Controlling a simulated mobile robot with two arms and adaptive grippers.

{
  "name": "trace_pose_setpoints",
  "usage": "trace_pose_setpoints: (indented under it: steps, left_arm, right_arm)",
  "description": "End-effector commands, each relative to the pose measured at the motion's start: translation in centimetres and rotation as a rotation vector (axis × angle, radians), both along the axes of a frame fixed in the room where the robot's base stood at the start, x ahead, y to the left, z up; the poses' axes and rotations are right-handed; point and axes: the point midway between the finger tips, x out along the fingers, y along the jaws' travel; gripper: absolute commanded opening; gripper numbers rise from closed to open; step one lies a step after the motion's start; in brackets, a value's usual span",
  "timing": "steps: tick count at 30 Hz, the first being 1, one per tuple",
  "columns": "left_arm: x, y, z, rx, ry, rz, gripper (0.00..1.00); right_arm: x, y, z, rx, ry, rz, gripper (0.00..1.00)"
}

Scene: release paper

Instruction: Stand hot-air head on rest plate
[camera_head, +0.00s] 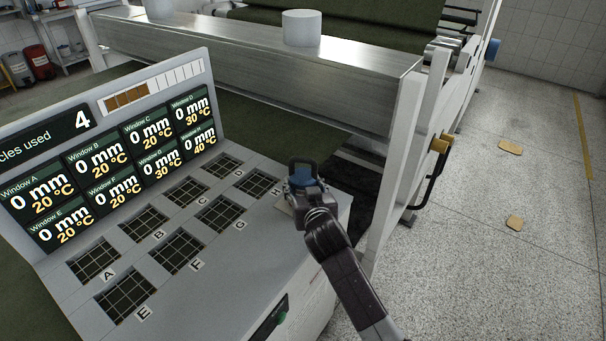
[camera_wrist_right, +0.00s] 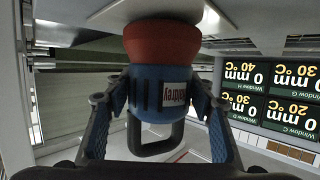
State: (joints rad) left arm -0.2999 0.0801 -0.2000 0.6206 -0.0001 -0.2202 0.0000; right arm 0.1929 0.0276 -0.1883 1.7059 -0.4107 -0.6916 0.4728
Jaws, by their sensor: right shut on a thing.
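My right gripper (camera_head: 304,187) is over the right end of the grey console, beside the window marked H. In the right wrist view, the fingers of the right gripper (camera_wrist_right: 160,92) clasp both sides of the blue body. The head (camera_wrist_right: 162,45) has a wide red end facing a pale surface. I cannot tell whether it touches that surface. The rest plate is not clearly distinguishable, and the gripper covers part of that area. My left gripper is not in view.
The console (camera_head: 142,283) has several dark grid windows marked by letters. A tilted display (camera_head: 110,160) stands behind them, showing 0 mm and temperatures. A metal beam machine (camera_head: 250,60) with a white upright (camera_head: 398,150) is close behind and right. The floor at right is mostly open.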

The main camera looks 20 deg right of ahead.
Motion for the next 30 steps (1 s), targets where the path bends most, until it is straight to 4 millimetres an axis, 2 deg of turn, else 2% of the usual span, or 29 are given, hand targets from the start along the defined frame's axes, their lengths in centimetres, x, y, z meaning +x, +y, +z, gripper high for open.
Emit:
trace_pose_setpoints:
  steps: [14,15,19,30]
  left_arm:
    - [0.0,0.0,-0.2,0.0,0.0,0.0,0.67]
    - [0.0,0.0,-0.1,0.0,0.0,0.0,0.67]
    - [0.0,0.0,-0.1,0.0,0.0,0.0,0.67]
    - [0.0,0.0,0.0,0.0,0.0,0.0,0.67]
  right_arm:
    - [0.1,0.1,-0.2,0.001,-0.013,0.002,0.0]
    - [0.0,0.0,-0.7,0.001,-0.001,0.001,0.54]
    - [0.0,0.0,-0.7,0.001,-0.001,0.001,0.67]
    - [-0.2,0.0,-0.4,0.001,-0.001,0.001,0.67]
